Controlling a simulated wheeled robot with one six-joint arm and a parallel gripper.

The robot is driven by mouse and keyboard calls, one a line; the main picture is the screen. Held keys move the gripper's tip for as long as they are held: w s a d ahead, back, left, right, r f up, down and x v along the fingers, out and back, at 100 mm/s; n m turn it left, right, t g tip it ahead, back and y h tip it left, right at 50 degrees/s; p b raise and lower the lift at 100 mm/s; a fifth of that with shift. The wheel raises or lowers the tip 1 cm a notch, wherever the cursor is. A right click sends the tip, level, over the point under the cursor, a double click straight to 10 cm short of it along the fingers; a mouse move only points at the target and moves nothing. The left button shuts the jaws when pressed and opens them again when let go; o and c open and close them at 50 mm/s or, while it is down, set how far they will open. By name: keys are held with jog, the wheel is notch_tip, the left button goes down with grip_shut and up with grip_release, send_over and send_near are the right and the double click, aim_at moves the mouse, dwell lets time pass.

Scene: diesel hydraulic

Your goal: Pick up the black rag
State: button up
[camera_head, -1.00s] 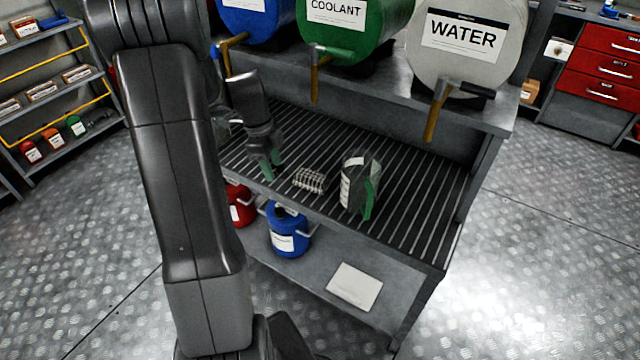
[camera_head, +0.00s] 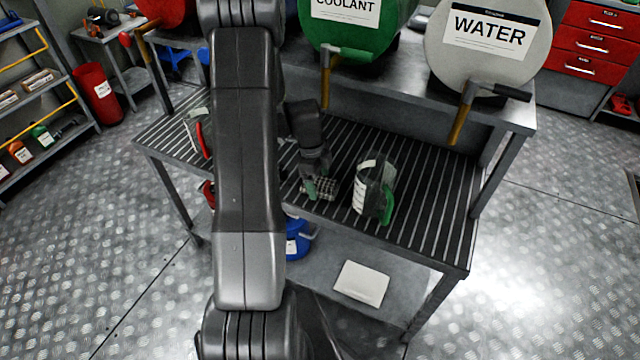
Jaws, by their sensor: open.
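No thing in view is plainly a black rag. A small dark bundle with a pale checked pattern (camera_head: 325,188) lies on the slatted rack; it may be the rag, but I cannot tell. My gripper (camera_head: 317,183) points down over it with green fingertips and is open. The fingertips are at the bundle's left part and cover some of it. Whether they touch it cannot be told.
A clear jug with a green handle (camera_head: 373,188) stands just right of the bundle. Another jug with a red handle (camera_head: 199,134) is left of my arm. Coolant (camera_head: 355,32) and water (camera_head: 487,42) barrels with taps overhang the slatted rack (camera_head: 432,225). A pale flat sheet (camera_head: 361,284) lies below.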

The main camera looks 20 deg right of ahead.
jog(key=shift+s+f, duration=0.1)
jog(key=shift+f, duration=0.5)
jog(key=c, duration=1.1)
jog(key=shift+r, duration=0.2)
jog(key=shift+r, duration=0.55)
jog(key=s+a+b, duration=0.1)
jog(key=s+a, duration=0.3)
jog(key=s+a+b, duration=0.1)
jog(key=s+a, duration=0.2)
jog(key=a, duration=0.2)
jog(key=s+a+b, duration=0.2)
jog(key=s+a, duration=0.2)
jog(key=shift+s+a, duration=0.3)
jog(key=shift+a, duration=0.05)
